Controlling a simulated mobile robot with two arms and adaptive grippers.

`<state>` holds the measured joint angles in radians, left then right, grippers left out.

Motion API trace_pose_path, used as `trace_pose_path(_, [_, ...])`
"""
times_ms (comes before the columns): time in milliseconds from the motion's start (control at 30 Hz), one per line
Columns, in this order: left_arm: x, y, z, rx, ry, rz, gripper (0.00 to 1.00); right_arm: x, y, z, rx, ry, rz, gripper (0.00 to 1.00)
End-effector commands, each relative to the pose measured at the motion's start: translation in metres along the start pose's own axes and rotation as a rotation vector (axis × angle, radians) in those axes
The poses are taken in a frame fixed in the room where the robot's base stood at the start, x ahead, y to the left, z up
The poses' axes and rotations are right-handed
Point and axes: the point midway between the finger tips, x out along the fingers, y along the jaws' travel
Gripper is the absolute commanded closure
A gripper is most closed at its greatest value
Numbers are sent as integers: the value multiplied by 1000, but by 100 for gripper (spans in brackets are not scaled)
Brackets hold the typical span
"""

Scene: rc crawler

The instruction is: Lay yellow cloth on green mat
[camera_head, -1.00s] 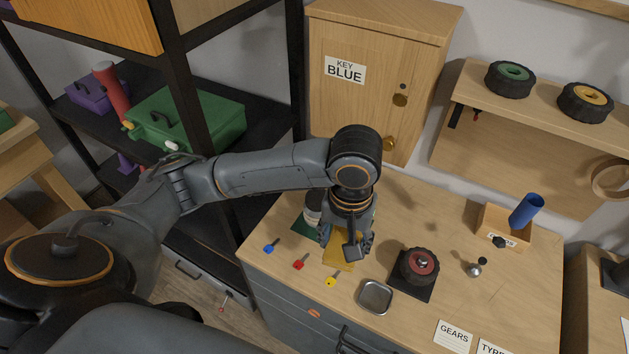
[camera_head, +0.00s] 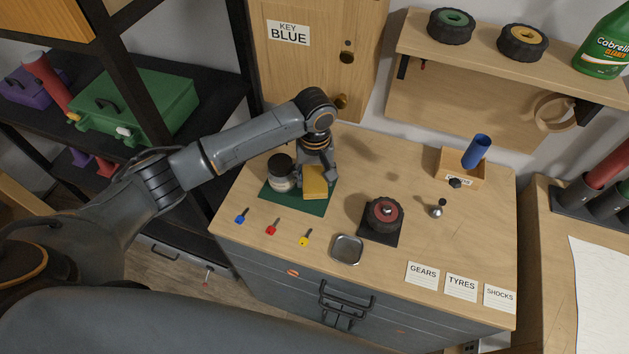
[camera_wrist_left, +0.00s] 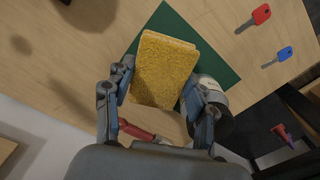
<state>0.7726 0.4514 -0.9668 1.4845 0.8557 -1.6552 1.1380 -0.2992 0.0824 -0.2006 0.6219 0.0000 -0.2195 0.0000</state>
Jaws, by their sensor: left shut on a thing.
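The yellow cloth (camera_head: 315,182), a flat folded block, is held in my left gripper (camera_head: 315,168) over the right part of the green mat (camera_head: 295,204). The gripper is shut on it; in the left wrist view the cloth (camera_wrist_left: 163,72) sits between the fingers of the gripper (camera_wrist_left: 153,95). The green mat (camera_wrist_left: 178,27) shows beyond and beside it there. Whether the cloth touches the mat I cannot tell. A dark-lidded jar (camera_head: 281,174) stands on the left part of the mat, close beside the gripper. My right gripper is out of view.
Blue (camera_head: 242,216), red (camera_head: 272,227) and yellow (camera_head: 305,237) keys lie in front of the mat. A small metal tray (camera_head: 347,249) and a wheel (camera_head: 384,214) on a black pad are to the right. A wooden cabinet (camera_head: 315,65) stands behind.

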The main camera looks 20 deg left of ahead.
Motion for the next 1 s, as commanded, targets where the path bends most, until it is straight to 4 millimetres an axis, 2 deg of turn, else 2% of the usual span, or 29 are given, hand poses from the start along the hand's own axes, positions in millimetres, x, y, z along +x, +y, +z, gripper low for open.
trace_pose_path(100, [9, 0, -8, -1, 0, -2, 70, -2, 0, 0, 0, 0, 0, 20])
trace_pose_path(300, [34, 1, -6, 1, 1, 0, 70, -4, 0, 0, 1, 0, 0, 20])
trace_pose_path(700, [40, 0, -6, 1, 0, 0, 70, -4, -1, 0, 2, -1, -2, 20])
trace_pose_path(733, [40, 0, -6, 1, 1, 0, 40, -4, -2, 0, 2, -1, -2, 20])
trace_pose_path(800, [40, 0, -6, 1, 1, 0, 26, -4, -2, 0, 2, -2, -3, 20])
trace_pose_path(833, [40, 0, -6, 1, 1, 0, 22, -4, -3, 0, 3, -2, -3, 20])
trace_pose_path(1000, [40, 0, -6, 1, 1, 0, 22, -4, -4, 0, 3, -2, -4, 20])
